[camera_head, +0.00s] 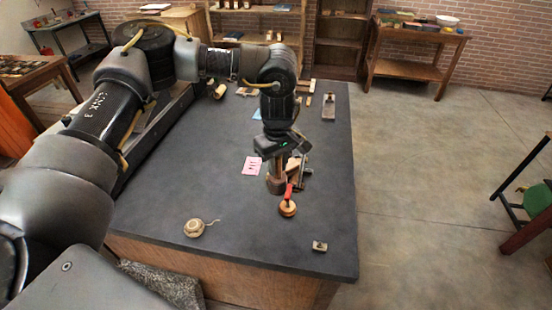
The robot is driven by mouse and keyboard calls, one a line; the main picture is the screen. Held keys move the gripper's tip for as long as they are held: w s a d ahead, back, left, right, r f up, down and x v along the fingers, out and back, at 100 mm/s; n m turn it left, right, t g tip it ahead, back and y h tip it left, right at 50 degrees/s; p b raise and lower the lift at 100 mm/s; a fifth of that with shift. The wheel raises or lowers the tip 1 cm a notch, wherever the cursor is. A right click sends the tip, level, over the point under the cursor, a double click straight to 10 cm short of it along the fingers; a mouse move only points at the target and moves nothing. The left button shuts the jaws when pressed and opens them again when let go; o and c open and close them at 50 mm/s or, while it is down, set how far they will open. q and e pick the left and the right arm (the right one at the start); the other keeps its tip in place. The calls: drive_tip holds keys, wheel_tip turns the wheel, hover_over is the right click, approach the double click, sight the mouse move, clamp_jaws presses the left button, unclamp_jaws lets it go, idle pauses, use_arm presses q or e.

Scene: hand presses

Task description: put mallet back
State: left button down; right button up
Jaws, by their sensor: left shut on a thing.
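My left gripper (284,150) reaches in over the dark-topped table and points down, near the table's middle. It is shut on what looks like the mallet (277,184). A brown, rounded wooden part shows just below the jaws; the rest is hidden by the gripper. I cannot tell whether it touches the tabletop. Beside it to the right lies a cluster of small wood and metal tools (303,172). A red-handled tool with a round orange-brown end (288,208) lies just in front. My right gripper is not in view.
A pink printed card (252,166) lies left of the gripper. A ball of twine (194,228) and a small metal-and-wood piece (320,246) lie near the front edge of the table (250,235). A block plane-like tool (328,107) lies at the back right.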

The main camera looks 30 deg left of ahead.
use_arm(q)
drive_tip(key=s+f+m+b, duration=0.5)
drive_tip(key=s+f+b, duration=0.4)
drive_tip(key=f+b, duration=0.1)
drive_tip(key=shift+d+f+m+b, duration=0.25)
drive_tip(key=shift+d+m+b, duration=0.2)
drive_tip(key=shift+b, duration=0.3)
